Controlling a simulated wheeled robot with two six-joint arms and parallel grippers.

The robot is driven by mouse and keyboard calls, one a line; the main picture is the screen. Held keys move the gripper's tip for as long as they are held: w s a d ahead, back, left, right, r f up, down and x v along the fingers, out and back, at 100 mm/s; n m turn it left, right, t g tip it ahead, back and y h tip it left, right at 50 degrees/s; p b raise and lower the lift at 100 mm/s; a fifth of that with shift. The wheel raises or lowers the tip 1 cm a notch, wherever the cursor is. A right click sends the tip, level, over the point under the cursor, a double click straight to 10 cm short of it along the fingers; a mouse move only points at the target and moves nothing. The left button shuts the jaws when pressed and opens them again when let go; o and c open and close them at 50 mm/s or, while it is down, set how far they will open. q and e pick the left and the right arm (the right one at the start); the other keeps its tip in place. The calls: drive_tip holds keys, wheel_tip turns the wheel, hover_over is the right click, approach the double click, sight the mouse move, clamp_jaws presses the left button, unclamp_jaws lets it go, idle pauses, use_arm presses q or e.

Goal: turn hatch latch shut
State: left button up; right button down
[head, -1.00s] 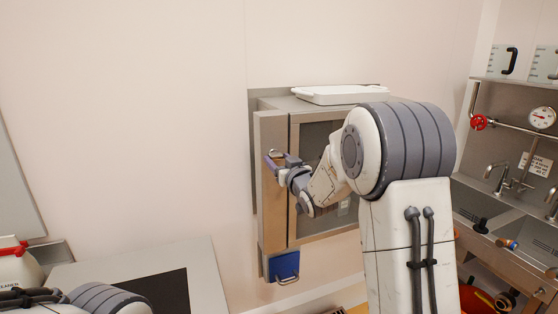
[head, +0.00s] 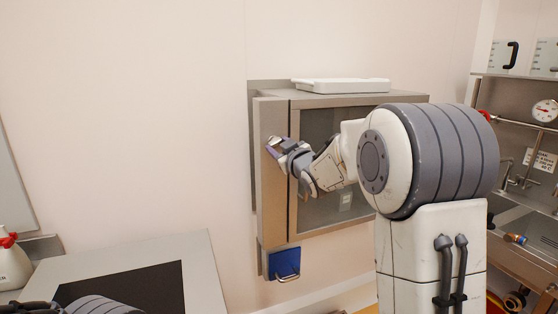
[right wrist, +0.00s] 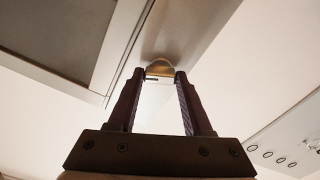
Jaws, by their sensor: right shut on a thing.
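The hatch is a grey metal wall cabinet with a framed, dark-windowed door (head: 325,150). Its latch, a small rounded brass-coloured piece, shows in the right wrist view (right wrist: 159,68) on the metal strip beside the window frame. My right gripper (head: 273,146) is at the upper part of the strip left of the door. In the right wrist view the gripper (right wrist: 160,76) has its two fingertips on either side of the latch, shut on it. The fingers hide part of the latch. The left gripper is not in view; only my left arm shows at the lower left.
A white tray (head: 340,86) lies on top of the cabinet. A blue box with a handle (head: 284,263) hangs below it. A counter with a dark mat (head: 125,288) is at lower left, beside a white bottle (head: 12,265). Sinks and pipes are at right.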

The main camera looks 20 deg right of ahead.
drive_tip(key=n+b, duration=0.6)
drive_tip(key=b, duration=0.1)
drive_tip(key=shift+f+n, duration=0.25)
drive_tip(key=shift+n, duration=0.05)
drive_tip(key=n+b, duration=0.2)
drive_tip(key=n, duration=0.1)
drive_tip(key=shift+a+r+n+b, duration=0.1)
drive_tip(key=shift+r+n+b, duration=0.1)
drive_tip(key=shift+n+b, duration=1)
drive_tip(key=shift+n, duration=0.5)
drive_tip(key=shift+c, duration=1.6)
unclamp_jaws()
